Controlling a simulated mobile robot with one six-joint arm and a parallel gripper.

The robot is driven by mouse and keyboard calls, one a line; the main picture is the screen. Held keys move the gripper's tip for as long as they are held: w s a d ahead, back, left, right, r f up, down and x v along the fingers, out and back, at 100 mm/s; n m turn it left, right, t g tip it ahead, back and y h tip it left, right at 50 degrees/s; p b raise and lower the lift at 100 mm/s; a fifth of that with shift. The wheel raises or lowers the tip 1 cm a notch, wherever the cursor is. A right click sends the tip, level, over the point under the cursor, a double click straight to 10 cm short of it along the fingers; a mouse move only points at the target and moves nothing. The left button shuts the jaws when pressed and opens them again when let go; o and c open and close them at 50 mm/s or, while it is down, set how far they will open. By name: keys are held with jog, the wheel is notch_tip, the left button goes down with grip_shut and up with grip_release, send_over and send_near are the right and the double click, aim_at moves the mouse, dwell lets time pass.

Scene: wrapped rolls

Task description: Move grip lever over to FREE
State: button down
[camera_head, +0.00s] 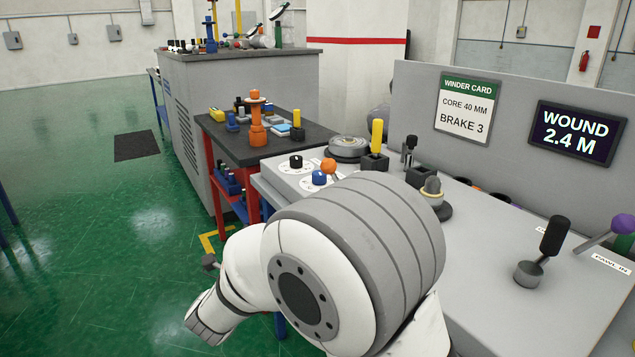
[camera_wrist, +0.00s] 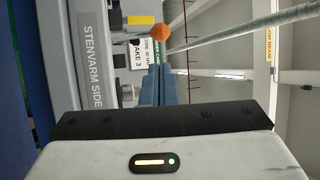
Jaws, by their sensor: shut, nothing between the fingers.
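No lever in view carries a readable GRIP or FREE label, so I cannot tell which is the grip lever. In the head view, a black-handled lever (camera_head: 554,237) stands tilted on the grey machine top at right. A purple-knobbed lever (camera_head: 621,224) is at the right edge, near a partly legible label. An orange-knobbed lever (camera_head: 328,168) stands by the dials. In the wrist view, my gripper (camera_wrist: 158,70) has its blue fingers together and empty. An orange ball knob (camera_wrist: 161,32) shows beyond the fingertips; contact cannot be judged. The head view does not show the fingers clearly.
My arm covers the front of the machine top (camera_head: 480,290) in the head view. A dark bench (camera_head: 213,130) with an orange stand is further left. Green floor lies open at left.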

aim_at(325, 171)
jog(key=x, duration=1.4)
jog(key=shift+w+d, duration=0.1)
jog(key=shift+d, duration=0.05)
